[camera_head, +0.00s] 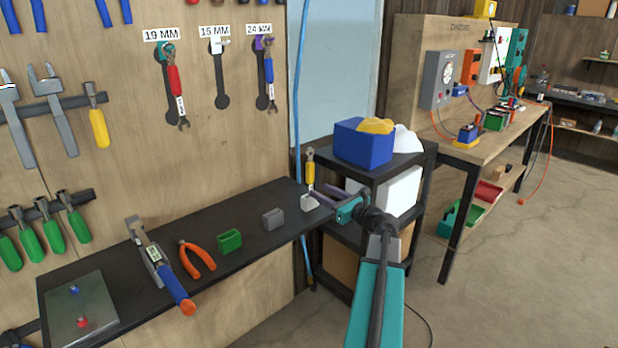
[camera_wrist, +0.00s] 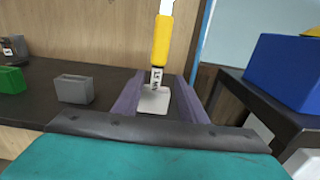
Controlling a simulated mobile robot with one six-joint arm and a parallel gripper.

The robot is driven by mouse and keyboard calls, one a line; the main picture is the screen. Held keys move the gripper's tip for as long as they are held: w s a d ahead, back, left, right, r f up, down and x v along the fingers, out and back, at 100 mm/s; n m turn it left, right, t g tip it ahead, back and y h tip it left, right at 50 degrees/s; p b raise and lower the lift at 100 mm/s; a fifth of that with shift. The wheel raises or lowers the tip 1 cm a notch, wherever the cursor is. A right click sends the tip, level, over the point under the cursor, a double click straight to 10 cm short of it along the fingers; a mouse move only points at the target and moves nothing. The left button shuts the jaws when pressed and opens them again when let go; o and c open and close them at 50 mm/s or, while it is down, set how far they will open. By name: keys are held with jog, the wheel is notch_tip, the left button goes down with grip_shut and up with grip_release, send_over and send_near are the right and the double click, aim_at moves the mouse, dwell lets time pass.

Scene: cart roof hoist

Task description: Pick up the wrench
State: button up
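The wrench (camera_head: 310,173) has a yellow handle and stands upright in a small white holder (camera_head: 310,202) at the right end of the dark shelf. In the wrist view the wrench (camera_wrist: 161,42) rises straight ahead, with a small lettered label low on its shaft above the white holder (camera_wrist: 153,100). My gripper (camera_head: 320,196) is open, its purple fingers low around the holder and the wrench's lower end. In the wrist view one finger lies on each side, with gaps visible. The wrench's bottom end is hidden in the holder.
The shelf (camera_head: 110,258) also carries a grey block (camera_head: 273,218), a green block (camera_head: 229,241), orange pliers (camera_head: 197,259) and an orange-and-blue tool. A black cart (camera_head: 410,160) with a blue bin (camera_head: 362,145) stands close right. The 15 MM wall hook (camera_head: 219,45) holds no wrench.

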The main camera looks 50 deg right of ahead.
aim_at(312, 186)
jog(key=w, duration=0.4)
jog(key=shift+w+d, duration=0.15)
jog(key=shift+d, duration=0.05)
jog(key=shift+w, duration=0.2)
jog(key=shift+w, duration=0.1)
jog(key=shift+w+a+p, duration=0.15)
jog(key=shift+w+p, duration=0.55)
jog(key=shift+w, duration=1.8)
grip_shut()
